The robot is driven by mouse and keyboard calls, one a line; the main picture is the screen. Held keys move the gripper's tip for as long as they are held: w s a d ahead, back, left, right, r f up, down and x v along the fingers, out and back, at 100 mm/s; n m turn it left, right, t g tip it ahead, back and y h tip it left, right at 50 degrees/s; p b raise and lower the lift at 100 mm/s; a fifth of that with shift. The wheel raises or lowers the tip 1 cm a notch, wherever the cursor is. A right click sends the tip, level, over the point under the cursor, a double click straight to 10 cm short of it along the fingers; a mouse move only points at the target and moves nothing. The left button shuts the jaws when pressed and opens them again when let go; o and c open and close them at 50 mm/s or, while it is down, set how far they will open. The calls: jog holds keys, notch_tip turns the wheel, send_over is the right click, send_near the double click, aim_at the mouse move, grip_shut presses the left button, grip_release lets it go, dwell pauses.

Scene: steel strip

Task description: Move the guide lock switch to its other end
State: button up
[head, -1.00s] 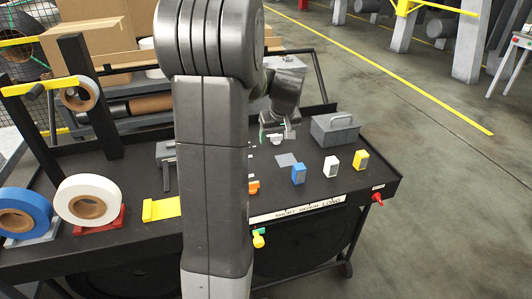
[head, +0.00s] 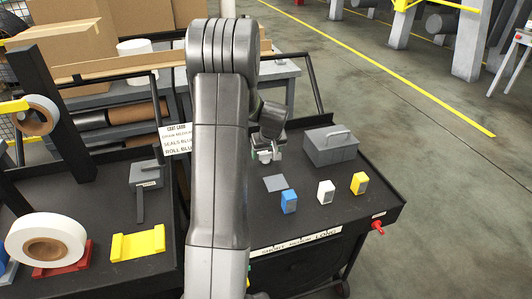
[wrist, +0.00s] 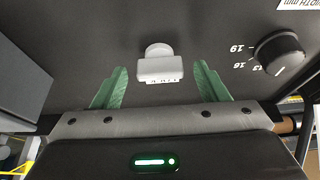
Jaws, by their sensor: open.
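No label in these frames names the guide lock switch, so I cannot tell for certain which part it is. In the wrist view a small light grey piece (wrist: 160,68), with a rounded back and a toothed or marked front edge, stands on the black surface. My gripper (wrist: 160,82) is open, with one green finger on each side of this piece and a visible gap to both. In the head view my gripper (head: 266,155) is low over the cart top, left of the grey box. My arm hides part of the cart's middle and front edge.
A black numbered knob (wrist: 280,53) is right of the gripper. The grey handled box (head: 330,148), blue block (head: 289,202), white block (head: 326,192) and yellow block (head: 359,184) stand on the cart. A white roll (head: 45,245) and yellow holder (head: 138,244) are left.

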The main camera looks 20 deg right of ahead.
jog(key=shift+w+f, duration=0.15)
jog(key=shift+f, duration=0.1)
jog(key=c, duration=1)
